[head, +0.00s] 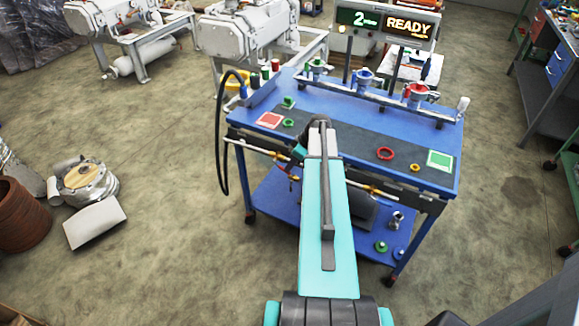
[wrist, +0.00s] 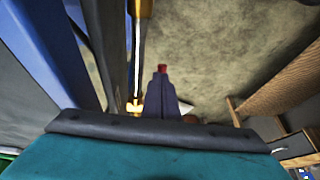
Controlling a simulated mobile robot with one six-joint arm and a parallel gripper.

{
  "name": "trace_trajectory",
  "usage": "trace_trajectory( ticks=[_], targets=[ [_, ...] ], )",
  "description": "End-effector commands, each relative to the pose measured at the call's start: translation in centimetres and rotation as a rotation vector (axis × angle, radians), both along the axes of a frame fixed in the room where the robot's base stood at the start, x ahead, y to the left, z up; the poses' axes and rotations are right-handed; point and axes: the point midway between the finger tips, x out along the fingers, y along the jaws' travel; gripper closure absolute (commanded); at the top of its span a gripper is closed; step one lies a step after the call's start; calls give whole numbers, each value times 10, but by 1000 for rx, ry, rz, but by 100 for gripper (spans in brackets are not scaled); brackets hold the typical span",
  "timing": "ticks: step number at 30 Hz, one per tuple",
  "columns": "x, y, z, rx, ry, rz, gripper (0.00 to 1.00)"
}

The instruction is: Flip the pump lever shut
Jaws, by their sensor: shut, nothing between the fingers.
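My gripper (wrist: 162,82) shows in the wrist view as a dark wedge with its fingers together and empty. A small red piece (wrist: 162,68) shows at its tip; I cannot tell whether it belongs to the fingers or lies beyond them. In the head view, a brass fitting (head: 375,188) sits on the front of the blue cart (head: 452,150). I cannot make out the pump lever for certain. My arm hides part of the cart's front and most of my gripper.
The cart top holds a red square pad (head: 270,120), a green square pad (head: 440,160), a red ring (head: 385,153) and a rail with several coloured valves. A sign (head: 385,22) reads "2" and "READY". A black hose (head: 219,140) hangs at the cart's left.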

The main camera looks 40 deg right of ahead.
Motion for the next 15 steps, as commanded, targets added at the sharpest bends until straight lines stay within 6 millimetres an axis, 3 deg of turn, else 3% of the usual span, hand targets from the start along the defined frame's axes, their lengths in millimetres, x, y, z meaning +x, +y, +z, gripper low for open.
trace_trajectory(
  ticks=[8, 15],
  targets=[
    [-1, -1, 8, -1, 0, 2, 100],
    [-5, -8, 35, -1, -1, 4, 100]
  ],
)
